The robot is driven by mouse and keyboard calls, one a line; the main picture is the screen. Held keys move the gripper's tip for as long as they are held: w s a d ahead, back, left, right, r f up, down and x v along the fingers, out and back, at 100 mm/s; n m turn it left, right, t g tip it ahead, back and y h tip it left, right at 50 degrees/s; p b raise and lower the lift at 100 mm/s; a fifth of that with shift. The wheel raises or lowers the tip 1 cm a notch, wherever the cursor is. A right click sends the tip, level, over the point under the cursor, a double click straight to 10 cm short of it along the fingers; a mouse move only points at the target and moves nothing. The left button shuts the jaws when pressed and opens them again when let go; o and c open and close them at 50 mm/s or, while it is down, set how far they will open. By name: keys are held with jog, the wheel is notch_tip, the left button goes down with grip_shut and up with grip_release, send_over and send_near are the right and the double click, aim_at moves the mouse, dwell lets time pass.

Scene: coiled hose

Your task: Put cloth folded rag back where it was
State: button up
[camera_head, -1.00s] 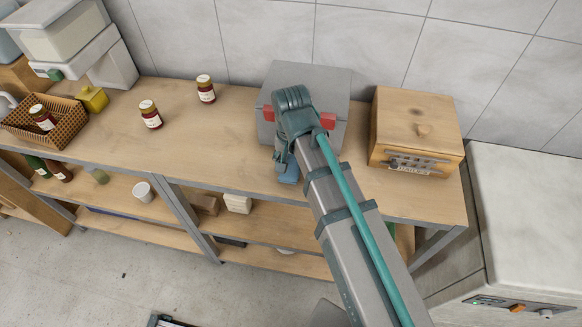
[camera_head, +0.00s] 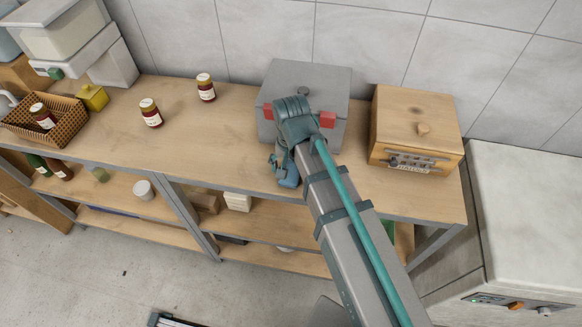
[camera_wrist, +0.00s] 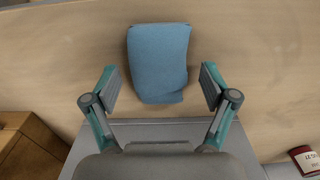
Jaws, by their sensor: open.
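The folded cloth rag (camera_wrist: 158,62) is blue and roughly rectangular. It lies on the wooden bench top in the wrist view, ahead of and partly between my fingers. My gripper (camera_wrist: 158,88) is open, with one finger on each side of the rag and a gap on both sides; neither finger appears to touch it. In the head view my gripper (camera_head: 286,172) is low over the bench's front edge, in front of the grey box, and largely hides the rag.
The grey box (camera_head: 328,82) with red clasps stands behind my gripper. A wooden box (camera_head: 415,125) is to its right. Jars (camera_head: 150,113) (camera_head: 205,88) and a wicker basket (camera_head: 62,128) stand left. The bench top (camera_head: 215,135) between is clear.

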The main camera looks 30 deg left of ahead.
aim_at(291, 169)
jog(key=shift+r, duration=0.15)
notch_tip(291, 169, up, 12)
jog(key=b, duration=0.2)
dwell(0.5)
